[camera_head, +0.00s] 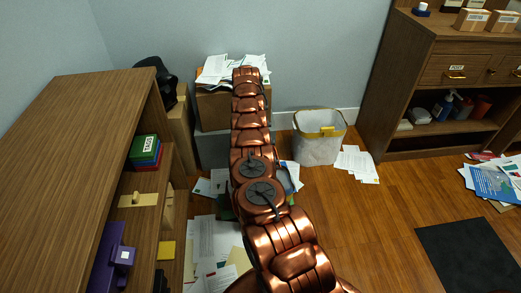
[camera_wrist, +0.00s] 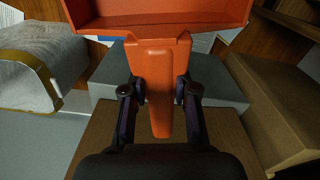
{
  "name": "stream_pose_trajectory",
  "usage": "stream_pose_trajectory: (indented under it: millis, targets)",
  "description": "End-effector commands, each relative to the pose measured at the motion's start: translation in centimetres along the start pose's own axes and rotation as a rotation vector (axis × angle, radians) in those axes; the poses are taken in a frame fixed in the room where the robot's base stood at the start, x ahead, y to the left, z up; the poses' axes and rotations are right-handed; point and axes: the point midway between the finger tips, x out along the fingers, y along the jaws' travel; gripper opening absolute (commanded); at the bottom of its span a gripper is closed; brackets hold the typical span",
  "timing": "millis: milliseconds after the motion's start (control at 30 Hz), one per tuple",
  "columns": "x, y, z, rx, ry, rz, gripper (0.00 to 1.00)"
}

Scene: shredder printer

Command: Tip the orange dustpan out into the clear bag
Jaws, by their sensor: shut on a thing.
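My gripper (camera_wrist: 160,92) is shut on the handle of the orange dustpan (camera_wrist: 155,55) in the wrist view, one finger on each side of the handle. The dustpan's pan is at the top of that view, partly cut off by the frame edge; I see no contents in the visible part. The clear bag (camera_head: 318,150), whitish with a yellow rim, stands on the floor right of my arm in the head view. It also shows at the left of the wrist view (camera_wrist: 30,75), beside the dustpan and apart from it. In the head view my arm hides the gripper and dustpan.
A cardboard box (camera_head: 212,110) heaped with papers stands by the wall behind my arm. A wooden shelf unit (camera_head: 75,140) is at left, a wooden cabinet (camera_head: 415,75) at right. Loose papers (camera_head: 357,163) lie right of the bag. The floor at centre right is mostly clear.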

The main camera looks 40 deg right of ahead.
Motion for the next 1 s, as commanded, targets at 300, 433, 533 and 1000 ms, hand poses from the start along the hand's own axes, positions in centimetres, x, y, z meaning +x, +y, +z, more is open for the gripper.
stream_pose_trajectory:
  millis: [300, 433, 533, 1000]
  targets:
    - [0.2, -0.3, 0.0, -0.003, -0.012, -0.006, 0.00]
    - [0.3, -0.3, 0.0, -0.003, -0.012, -0.005, 0.00]
    - [0.1, -0.3, 0.0, -0.003, -0.012, -0.005, 0.00]
    - [-3.4, -0.2, 0.1, -0.002, -0.013, -0.006, 0.00]
